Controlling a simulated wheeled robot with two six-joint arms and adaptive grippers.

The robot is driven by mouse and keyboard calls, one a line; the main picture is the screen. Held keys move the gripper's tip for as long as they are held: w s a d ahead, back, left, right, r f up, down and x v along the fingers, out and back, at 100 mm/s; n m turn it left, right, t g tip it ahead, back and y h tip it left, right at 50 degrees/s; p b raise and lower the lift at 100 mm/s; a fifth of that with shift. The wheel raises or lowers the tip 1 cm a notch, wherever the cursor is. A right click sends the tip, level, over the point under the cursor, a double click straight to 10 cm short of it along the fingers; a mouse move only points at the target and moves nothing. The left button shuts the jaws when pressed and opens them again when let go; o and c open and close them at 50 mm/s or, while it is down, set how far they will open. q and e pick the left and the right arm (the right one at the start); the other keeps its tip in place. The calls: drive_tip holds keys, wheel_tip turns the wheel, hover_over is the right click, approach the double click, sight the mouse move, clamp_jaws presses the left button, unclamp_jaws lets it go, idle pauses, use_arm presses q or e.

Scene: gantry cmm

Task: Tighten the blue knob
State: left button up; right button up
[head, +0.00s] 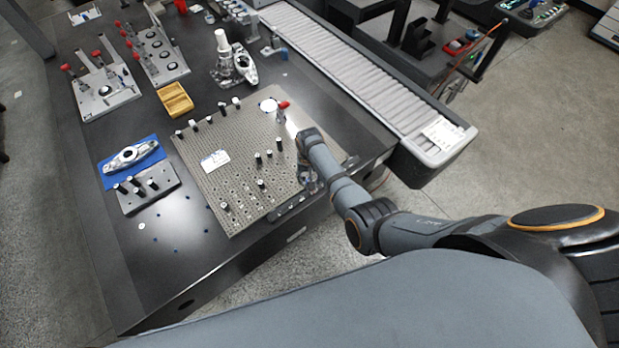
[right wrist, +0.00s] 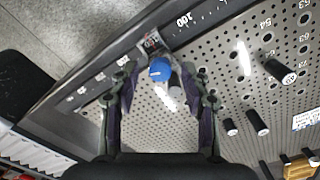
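The blue knob (right wrist: 160,70) shows in the right wrist view, on a small fitting at the dark scale rail (right wrist: 121,61) along the plate's edge. A grey cylindrical part sits right beside it. My right gripper (right wrist: 159,74) is open, its two fingers on either side of the knob with a visible gap at each side. In the head view my right gripper (head: 308,178) is over the right edge of the perforated plate (head: 215,185), partly covered by my own arm. The knob cannot be made out there. My left gripper is not in view.
Several black pins (right wrist: 280,71) stand on the plate. A toggle clamp with a red handle (head: 283,105) stands at its far right corner. A wooden tray (head: 175,99) and a blue mat (head: 131,161) lie left of the plate. A roller conveyor (head: 350,70) runs behind.

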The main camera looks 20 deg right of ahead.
wheel_tip(320, 180, up, 12)
idle(0.6)
